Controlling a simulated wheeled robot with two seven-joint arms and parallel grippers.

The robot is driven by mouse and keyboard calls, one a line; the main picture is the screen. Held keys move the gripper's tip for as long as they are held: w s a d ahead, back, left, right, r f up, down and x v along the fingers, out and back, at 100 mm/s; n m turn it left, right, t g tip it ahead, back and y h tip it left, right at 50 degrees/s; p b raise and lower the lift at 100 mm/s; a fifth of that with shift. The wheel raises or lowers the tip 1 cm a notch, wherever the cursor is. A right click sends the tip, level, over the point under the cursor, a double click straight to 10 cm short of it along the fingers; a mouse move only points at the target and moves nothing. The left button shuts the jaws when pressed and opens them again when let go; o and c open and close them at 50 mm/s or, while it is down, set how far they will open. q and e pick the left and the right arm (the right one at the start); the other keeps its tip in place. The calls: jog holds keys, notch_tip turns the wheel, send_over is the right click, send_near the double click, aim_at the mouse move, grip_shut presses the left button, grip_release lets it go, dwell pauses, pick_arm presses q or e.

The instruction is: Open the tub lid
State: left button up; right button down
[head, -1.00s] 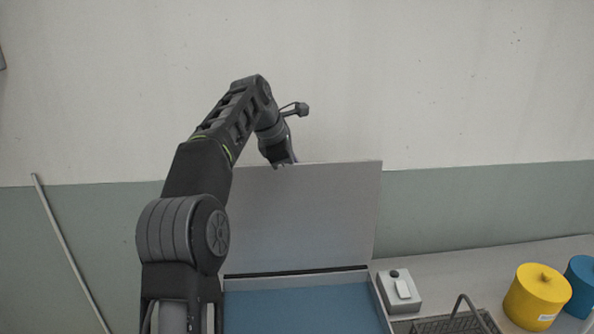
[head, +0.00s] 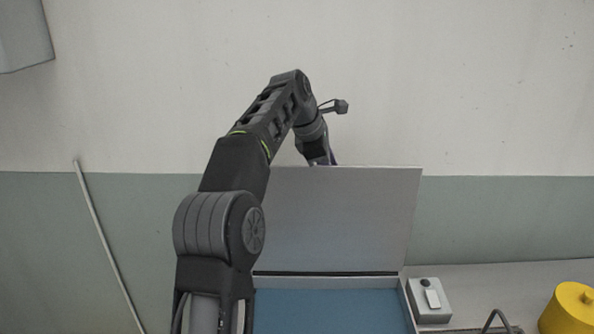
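The tub lid (head: 345,220) is a grey panel standing nearly upright, raised on the hinge line at the back of the tub. The tub (head: 408,308) is open below it, with a flat blue surface (head: 330,312) showing inside. My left arm rises in front of the tub's left side and hides the lid's left part. My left gripper (head: 320,160) points down at the lid's top edge, left of its middle. Its fingertips are small, dark and partly hidden, so contact and opening are unclear. My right gripper is not in view.
A small light control box (head: 429,300) with a dark knob stands right of the tub. A basket handle (head: 497,320) and a yellow lidded container (head: 572,310) are further right. A pole (head: 105,240) leans on the wall at left. A grey box (head: 22,35) hangs upper left.

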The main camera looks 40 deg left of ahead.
aim_at(284, 169)
pick_arm(q)
jog(key=v, duration=0.5)
jog(key=shift+w+a+p, duration=0.25)
jog(key=shift+p, duration=0.05)
jog(key=s+b, duration=0.1)
jog(key=s, duration=0.2)
jog(key=s+a+b, duration=0.1)
jog(key=s, duration=0.3)
jog(key=s+a+b, duration=0.1)
jog(key=s, duration=0.3)
jog(key=shift+s+a, duration=0.35)
jog(key=shift+s, duration=0.35)
jog(key=shift+w, duration=0.1)
